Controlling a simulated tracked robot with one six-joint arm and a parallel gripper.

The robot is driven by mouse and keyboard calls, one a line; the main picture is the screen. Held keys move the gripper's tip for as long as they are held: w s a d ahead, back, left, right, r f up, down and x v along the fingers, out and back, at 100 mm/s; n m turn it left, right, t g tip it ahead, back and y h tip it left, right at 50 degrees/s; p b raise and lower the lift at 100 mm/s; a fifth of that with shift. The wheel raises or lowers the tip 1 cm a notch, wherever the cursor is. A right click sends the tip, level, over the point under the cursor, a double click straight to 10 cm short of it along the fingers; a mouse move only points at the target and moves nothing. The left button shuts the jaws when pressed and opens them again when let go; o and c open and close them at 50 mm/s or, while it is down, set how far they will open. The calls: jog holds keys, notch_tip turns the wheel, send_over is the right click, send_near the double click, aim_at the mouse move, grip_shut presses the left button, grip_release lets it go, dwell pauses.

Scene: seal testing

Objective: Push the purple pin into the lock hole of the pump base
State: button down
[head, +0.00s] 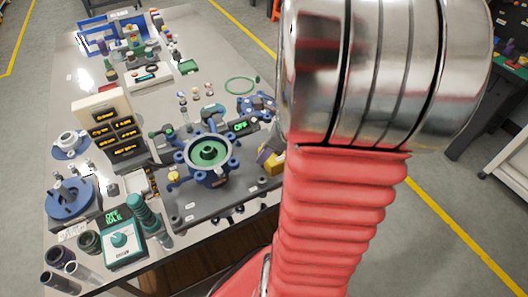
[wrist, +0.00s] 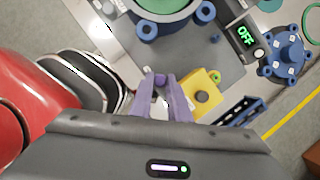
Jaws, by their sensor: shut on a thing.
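In the wrist view my gripper (wrist: 160,92) reaches up from the bottom edge with two lavender-grey fingers. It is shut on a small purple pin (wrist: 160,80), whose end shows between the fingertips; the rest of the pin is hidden. The blue-grey pump base (wrist: 150,30) with its green inside lies just beyond the fingertips at the top, partly cut off. The pin appears apart from it. In the head view the pump base (head: 210,178) stands on a grey plate; my arm hides the gripper and pin. I cannot make out the lock hole.
A yellow box with a black button (wrist: 200,90) is right of the fingers. A display reading OFF (wrist: 245,36) and a blue flanged part (wrist: 287,53) lie farther right.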

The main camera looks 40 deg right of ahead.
jog(key=shift+f, duration=2)
jog(key=shift+f, duration=1.8)
jog(key=c, duration=1.6)
grip_release()
jog(key=shift+r, duration=0.15)
jog(key=shift+r, duration=2.35)
